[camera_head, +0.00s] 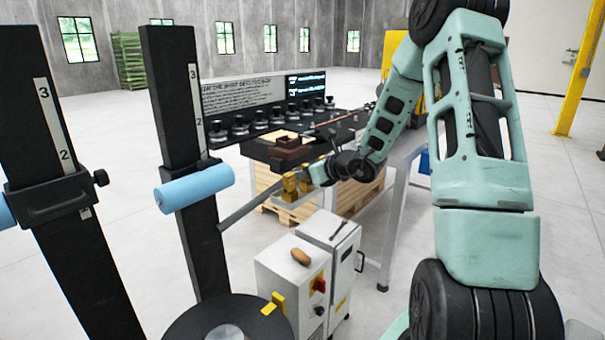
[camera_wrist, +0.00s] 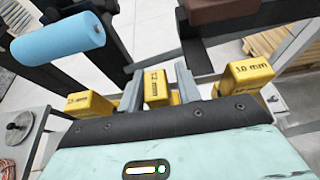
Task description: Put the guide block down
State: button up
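Yellow guide blocks stand in a row in the wrist view: one marked 1.5 mm (camera_wrist: 90,104), one marked 1.2 mm (camera_wrist: 156,86) and one marked 1.0 mm (camera_wrist: 247,73). In the head view, yellow blocks (camera_head: 290,184) show small on the stand beside the bench. My gripper (camera_wrist: 160,70) has its two fingers on either side of the 1.2 mm block. The fingers are apart, with narrow gaps beside the block, so it looks open around it. My gripper (camera_head: 318,173) partly covers this area in the head view. The undersides of the blocks are hidden.
A brown block (camera_head: 290,147) sits on the dark bench close beyond my gripper. A black post with a blue roller (camera_head: 195,188) and a slanting grey bar stand at left. A white cabinet (camera_head: 295,275) stands in front. Open floor lies to the right.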

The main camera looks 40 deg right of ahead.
jog(key=shift+r, duration=0.1)
jog(key=shift+r+p, duration=0.2)
jog(key=shift+p, duration=0.1)
jog(key=b+v, duration=0.2)
jog(key=v, duration=1)
jog(key=s+a+f+n+g+y, duration=0.1)
jog(key=a+n+g+y, duration=0.15)
jog(key=a+n, duration=0.55)
jog(key=s+a+f+n+g+y, duration=0.2)
jog(key=a+n+g, duration=0.15)
jog(key=a, duration=0.75)
jog(key=s+a+f+n+g+y, duration=0.1)
jog(key=a+n+g+y, duration=0.3)
jog(key=a, duration=0.6)
jog(key=s+a+f+n+g+h, duration=0.1)
jog(key=s+a+n+h, duration=0.4)
jog(key=s+n, duration=0.4)
jog(key=s+a+f+n+g+h, duration=0.1)
jog(key=s+a+n+h, duration=0.3)
jog(key=n, duration=1.3)
jog(key=s+a+g, duration=0.1)
jog(key=s+a, duration=0.2)
jog(key=s, duration=0.2)
jog(key=shift+a+f+n+h, duration=0.25)
jog(key=shift+f+n+h, duration=0.1)
jog(key=shift+f, duration=0.05)
jog(key=shift+d, duration=0.1)
